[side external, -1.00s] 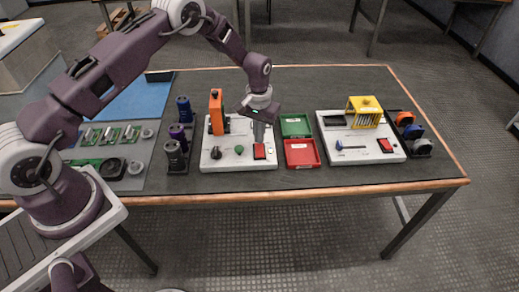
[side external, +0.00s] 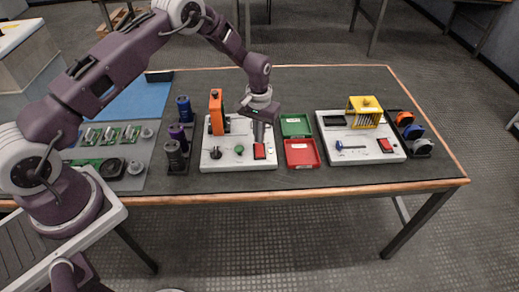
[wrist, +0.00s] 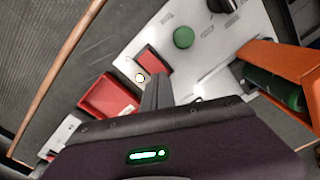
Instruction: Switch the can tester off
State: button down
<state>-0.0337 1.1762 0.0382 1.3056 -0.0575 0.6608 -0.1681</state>
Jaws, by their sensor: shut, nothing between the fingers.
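The white panel (side external: 213,160) with an orange upright fixture (side external: 215,105) appears to be the can tester. It carries a red rocker switch (side external: 260,152) near its front right, a green button (side external: 239,149) and a black knob (side external: 215,152). In the wrist view the red switch (wrist: 153,62) is just beyond my fingertips, and a small round lamp (wrist: 140,77) is beside it. The orange fixture (wrist: 283,60) holds a green can (wrist: 272,88). My gripper (side external: 260,141) is shut and empty, pointing down right by the switch. I cannot tell whether it touches the switch.
Green (side external: 295,126) and red (side external: 302,153) trays lie right of the panel. Further right stands another white panel (side external: 360,153) with a yellow cage (side external: 364,112) and its own red switch (side external: 386,145). Dark cans (side external: 176,155) stand in a rack to the left.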

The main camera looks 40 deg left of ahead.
jog(key=shift+f, duration=1.05)
dwell(0.8)
jog(key=shift+r, duration=3.55)
notch_tip(320, 180, up, 11)
jog(key=t, duration=0.1)
send_over(257, 150)
jog(key=s+r+m+t, duration=0.1)
jog(key=s+r, duration=0.7)
jog(key=r, duration=0.5)
jog(key=s+d+r+m+t, duration=0.1)
jog(key=s+d+r+t, duration=0.1)
jog(key=s+r, duration=0.65)
jog(key=s+f+m+t, duration=0.1)
jog(key=s+f, duration=0.2)
jog(key=s, duration=1.3)
jog(key=shift+s+t, duration=0.3)
